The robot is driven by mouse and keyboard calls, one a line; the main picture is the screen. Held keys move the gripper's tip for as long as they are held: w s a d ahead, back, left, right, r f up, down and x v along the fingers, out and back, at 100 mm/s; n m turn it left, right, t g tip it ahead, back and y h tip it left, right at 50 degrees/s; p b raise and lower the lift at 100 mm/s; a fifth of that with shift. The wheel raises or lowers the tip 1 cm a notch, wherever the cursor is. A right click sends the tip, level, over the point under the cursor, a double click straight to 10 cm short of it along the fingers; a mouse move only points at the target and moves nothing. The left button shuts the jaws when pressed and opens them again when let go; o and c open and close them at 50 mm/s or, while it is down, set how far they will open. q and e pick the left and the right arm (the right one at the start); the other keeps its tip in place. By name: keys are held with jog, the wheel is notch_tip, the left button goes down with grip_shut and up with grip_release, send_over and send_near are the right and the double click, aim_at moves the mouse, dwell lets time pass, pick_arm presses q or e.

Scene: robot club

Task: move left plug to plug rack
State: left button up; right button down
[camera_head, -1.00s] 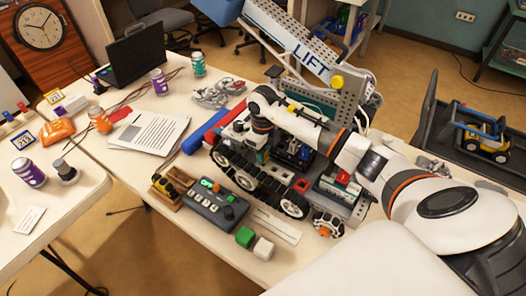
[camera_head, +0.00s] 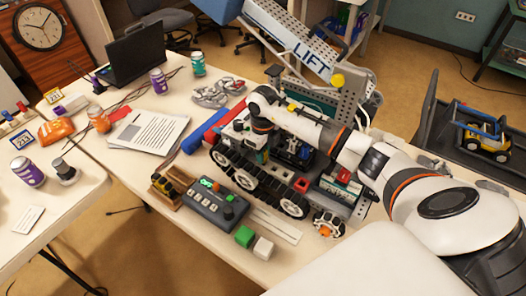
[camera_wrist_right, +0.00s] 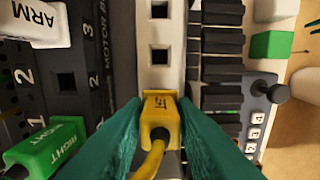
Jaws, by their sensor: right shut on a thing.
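My right gripper (camera_wrist_right: 155,125), with teal fingers, is shut on a yellow plug (camera_wrist_right: 158,112) with a yellow cable. Its label is too blurred to read surely. The plug is at a white strip with square sockets (camera_wrist_right: 160,80), which looks like the plug rack; I cannot tell whether it is seated. In the head view, my right gripper (camera_head: 262,155) reaches down over the tracked robot (camera_head: 262,172), and the plug is hidden. A green plug marked RIGHT (camera_wrist_right: 45,147) and a white plug marked ARM (camera_wrist_right: 35,22) are left of the strip. My left gripper is out of view.
A numbered motor board (camera_wrist_right: 75,60) lies left of the strip, and black track (camera_wrist_right: 222,70) lies right of it. A controller with a joystick (camera_head: 217,205) and green and white blocks (camera_head: 253,242) stand in front. Papers (camera_head: 150,133) lie to the left.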

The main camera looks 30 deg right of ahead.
jog(key=shift+f+b, duration=0.65)
jog(key=shift+f, duration=0.05)
dwell(0.8)
jog(key=c, duration=1.1)
grip_release()
jog(key=shift+r, duration=0.15)
jog(key=shift+r+p, duration=2.35)
jog(key=shift+r, duration=1.1)
jog(key=shift+s+f, duration=0.1)
jog(key=shift+f, duration=0.05)
